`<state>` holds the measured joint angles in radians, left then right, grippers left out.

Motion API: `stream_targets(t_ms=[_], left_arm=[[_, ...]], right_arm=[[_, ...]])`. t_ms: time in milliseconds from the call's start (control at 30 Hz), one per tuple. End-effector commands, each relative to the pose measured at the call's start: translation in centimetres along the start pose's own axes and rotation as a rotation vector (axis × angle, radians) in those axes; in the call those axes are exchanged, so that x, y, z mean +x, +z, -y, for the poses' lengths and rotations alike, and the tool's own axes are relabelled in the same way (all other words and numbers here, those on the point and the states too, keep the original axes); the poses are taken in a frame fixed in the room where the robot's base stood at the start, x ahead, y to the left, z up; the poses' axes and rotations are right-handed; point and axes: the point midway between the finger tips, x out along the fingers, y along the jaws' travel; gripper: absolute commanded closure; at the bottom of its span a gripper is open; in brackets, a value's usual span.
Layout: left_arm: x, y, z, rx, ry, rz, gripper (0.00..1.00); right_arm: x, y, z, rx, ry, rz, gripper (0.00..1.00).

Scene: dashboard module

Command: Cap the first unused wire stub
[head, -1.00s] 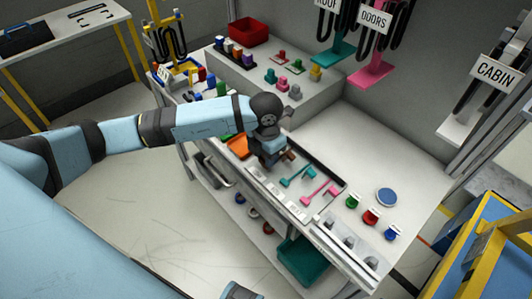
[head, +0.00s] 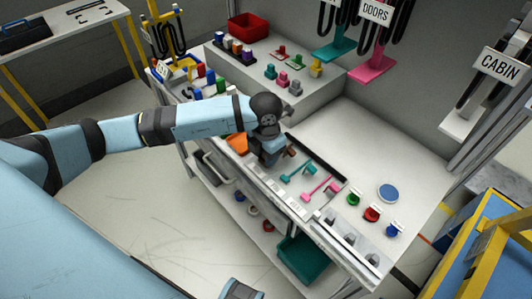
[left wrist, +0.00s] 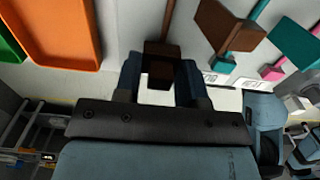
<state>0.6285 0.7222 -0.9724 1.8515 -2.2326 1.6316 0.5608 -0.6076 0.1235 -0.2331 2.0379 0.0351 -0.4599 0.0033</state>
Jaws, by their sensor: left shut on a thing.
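My left gripper (head: 268,162) is low over the workbench, at the left end of the dark tray. In the left wrist view its fingers (left wrist: 160,75) are shut on a brown block (left wrist: 160,52). I cannot tell which thing is the first unused stub. My right gripper is not in view.
An orange tray (head: 237,143) lies left of the gripper. Green (head: 353,200), red (head: 371,214) and blue (head: 392,230) round pieces stand near a blue disc (head: 388,193). A raised shelf behind carries small coloured parts and a red bin (head: 249,27).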

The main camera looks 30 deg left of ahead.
Motion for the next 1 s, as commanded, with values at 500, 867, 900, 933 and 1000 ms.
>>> stream_targets(t_ms=[500, 867, 900, 933, 1000], left_arm=[[-1.4, 0.0, 0.0, 0.000, 0.000, 0.000, 0.91], [-1.4, 0.0, 0.0, 0.000, 0.000, 0.000, 0.91], [-1.4, 0.0, 0.0, 0.000, 0.000, 0.000, 0.91], [-1.4, 0.0, 0.0, 0.000, 0.000, 0.000, 0.91], [-1.4, 0.0, 0.0, 0.000, 0.000, 0.000, 0.91]], right_arm=[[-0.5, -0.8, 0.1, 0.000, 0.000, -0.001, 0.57], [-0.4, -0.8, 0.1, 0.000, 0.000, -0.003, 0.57], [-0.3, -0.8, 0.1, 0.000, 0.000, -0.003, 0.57], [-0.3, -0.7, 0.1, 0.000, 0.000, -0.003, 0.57], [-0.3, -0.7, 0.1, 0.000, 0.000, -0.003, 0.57]])
